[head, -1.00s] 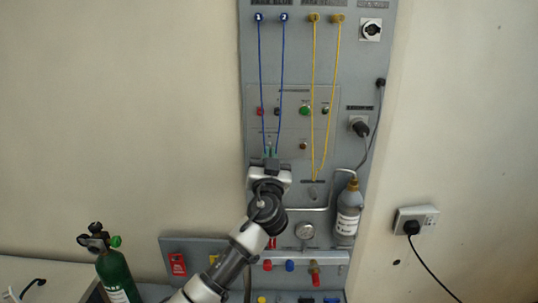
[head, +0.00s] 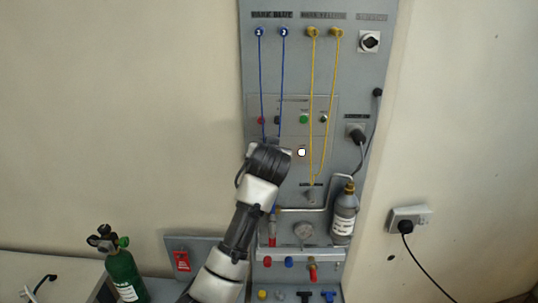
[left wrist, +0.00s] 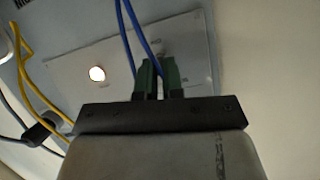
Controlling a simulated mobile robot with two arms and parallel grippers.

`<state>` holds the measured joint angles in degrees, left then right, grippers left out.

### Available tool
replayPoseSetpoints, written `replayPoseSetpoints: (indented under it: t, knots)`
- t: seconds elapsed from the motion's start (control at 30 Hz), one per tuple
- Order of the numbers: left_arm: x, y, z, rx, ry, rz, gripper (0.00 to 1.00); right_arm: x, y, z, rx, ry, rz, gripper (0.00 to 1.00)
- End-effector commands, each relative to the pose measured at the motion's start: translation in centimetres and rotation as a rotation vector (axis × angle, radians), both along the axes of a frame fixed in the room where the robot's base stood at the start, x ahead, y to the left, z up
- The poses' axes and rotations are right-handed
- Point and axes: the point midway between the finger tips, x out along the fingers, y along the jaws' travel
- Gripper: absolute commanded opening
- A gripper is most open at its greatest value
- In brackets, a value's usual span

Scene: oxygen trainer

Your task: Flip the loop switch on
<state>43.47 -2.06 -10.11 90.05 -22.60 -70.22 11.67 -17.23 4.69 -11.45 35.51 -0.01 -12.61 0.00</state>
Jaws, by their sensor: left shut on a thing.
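My left gripper (left wrist: 160,78) is up against the small light panel in the left wrist view, its two green fingers close together. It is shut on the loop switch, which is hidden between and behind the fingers. In the head view my left gripper (head: 270,143) covers the lower left of the control area, below the blue cords. A round lamp (head: 302,152) to the right of the gripper glows white; it also shows in the left wrist view (left wrist: 97,73). My right gripper is not in view.
Blue cords (head: 281,85) hang down to the gripper, close to its fingers. Yellow cords (head: 313,105) hang to the right. A grey bottle (head: 344,215) and gauge (head: 303,232) are lower right. A green cylinder (head: 123,275) stands at lower left.

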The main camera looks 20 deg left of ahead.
Motion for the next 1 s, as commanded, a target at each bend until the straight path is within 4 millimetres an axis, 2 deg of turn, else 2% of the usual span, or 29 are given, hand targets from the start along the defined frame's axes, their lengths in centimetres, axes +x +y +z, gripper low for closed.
replayPoseSetpoints:
  t: [0.3,0.8,0.83,1.0]
  knots:
    - [0.16,0.00,0.37,-0.031,0.107,0.000,0.00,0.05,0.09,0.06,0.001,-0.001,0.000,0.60]
    - [0.18,0.05,0.46,-0.036,0.123,0.001,0.00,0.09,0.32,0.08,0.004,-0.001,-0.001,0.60]
    - [0.18,0.05,0.46,-0.036,0.123,0.001,0.09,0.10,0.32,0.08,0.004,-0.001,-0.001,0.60]
    - [0.19,0.06,0.47,-0.036,0.122,0.001,0.33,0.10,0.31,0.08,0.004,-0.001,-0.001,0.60]
